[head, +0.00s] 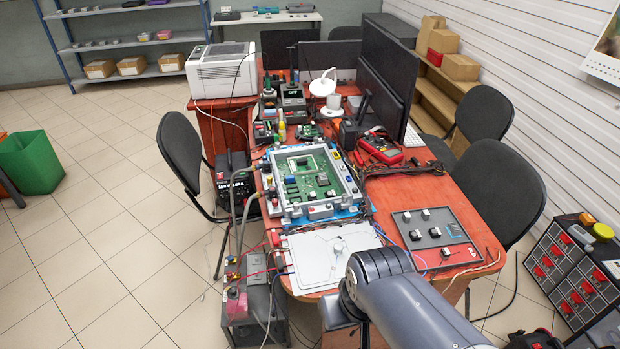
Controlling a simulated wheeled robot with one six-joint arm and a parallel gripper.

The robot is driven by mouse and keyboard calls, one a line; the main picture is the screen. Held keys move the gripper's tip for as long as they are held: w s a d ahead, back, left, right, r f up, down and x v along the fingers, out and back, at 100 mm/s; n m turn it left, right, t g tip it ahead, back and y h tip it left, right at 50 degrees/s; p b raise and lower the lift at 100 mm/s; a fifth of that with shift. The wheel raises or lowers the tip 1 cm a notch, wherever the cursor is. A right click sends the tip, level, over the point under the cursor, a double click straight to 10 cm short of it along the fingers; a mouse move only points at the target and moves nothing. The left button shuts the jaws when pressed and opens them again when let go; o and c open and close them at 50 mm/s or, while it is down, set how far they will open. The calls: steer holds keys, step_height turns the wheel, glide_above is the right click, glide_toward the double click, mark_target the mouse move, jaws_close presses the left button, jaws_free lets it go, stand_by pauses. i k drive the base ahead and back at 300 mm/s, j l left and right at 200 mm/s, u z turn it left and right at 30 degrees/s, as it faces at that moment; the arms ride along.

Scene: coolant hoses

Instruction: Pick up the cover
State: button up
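The cover (308,262) appears to be the flat silver-white plate with a small pale knob near its middle. It lies flat at the near end of the red-brown table, in front of the open case (318,212) that holds a green circuit board (312,176). My grey arm comes in from the bottom right, and its bend stands in front of the plate's near right corner. My gripper is not visible, so I cannot see its fingers or whether it holds anything.
A grey panel (408,222) with small parts lies right of the cover. Cables run along the case and over the table's left edge to boxes (248,304) below. Monitors (388,72) and a printer (221,70) stand farther back.

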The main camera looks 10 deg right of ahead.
mark_target(313, 261)
steer(key=i+l+u, duration=0.15)
steer(key=l+u, duration=0.3)
steer(key=i+l+u, duration=0.1)
steer(key=l+u, duration=0.35)
